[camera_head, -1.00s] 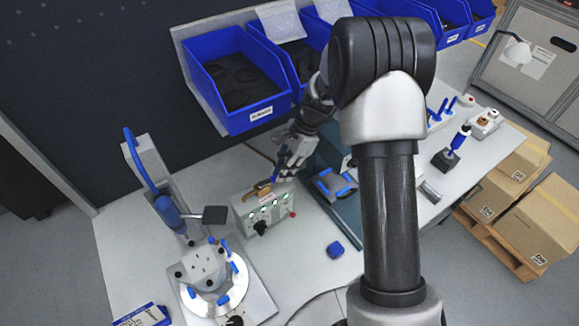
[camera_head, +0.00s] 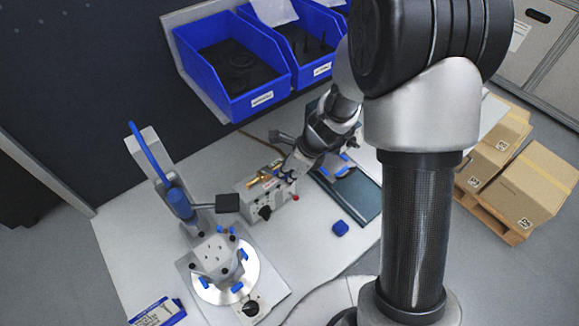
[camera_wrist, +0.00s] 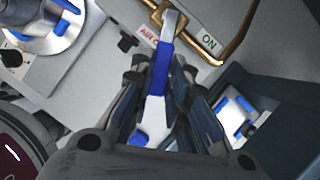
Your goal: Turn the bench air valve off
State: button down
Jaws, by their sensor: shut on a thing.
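The valve's lever (camera_wrist: 159,76) has a blue grip and a bare metal neck, and it shows in the wrist view between my fingers. My gripper (camera_wrist: 160,84) is shut on the blue grip. The metal neck runs up to the brass pipe (camera_wrist: 236,45). A white "ON" label (camera_wrist: 209,41) is right of the neck, and a red-lettered label (camera_wrist: 148,36), partly covered, is left of it. In the head view my gripper (camera_head: 287,172) is at the back right of the grey valve box (camera_head: 252,204); fingers and arm hide most of the lever there.
A fixture with a round plate (camera_head: 250,278) and a blue-handled clamp (camera_head: 178,203) stands left of the box. A small blue block (camera_head: 340,228) lies in front on the right. Blue bins (camera_head: 262,97) line the back. The bench front between fixture and block is clear.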

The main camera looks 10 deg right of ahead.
jog(key=shift+s+a+m+t+h+b, duration=0.25)
jog(key=shift+s+a+m, duration=0.2)
jog(key=shift+m, duration=0.45)
jog(key=shift+s+a+m+t+h+b, duration=0.15)
jog(key=shift+s+a+m+t+h, duration=0.2)
jog(key=shift+m, duration=0.55)
jog(key=shift+s+a+m+t+h+b, duration=0.25)
jog(key=shift+s+a+m, duration=0.2)
jog(key=shift+m, duration=0.45)
jog(key=shift+a, duration=0.1)
jog(key=shift+w, duration=0.1)
jog(key=c, duration=1.5)
grip_release()
jog(key=shift+c, duration=0.2)
jog(key=shift+r, duration=0.1)
jog(key=v, duration=1.2)
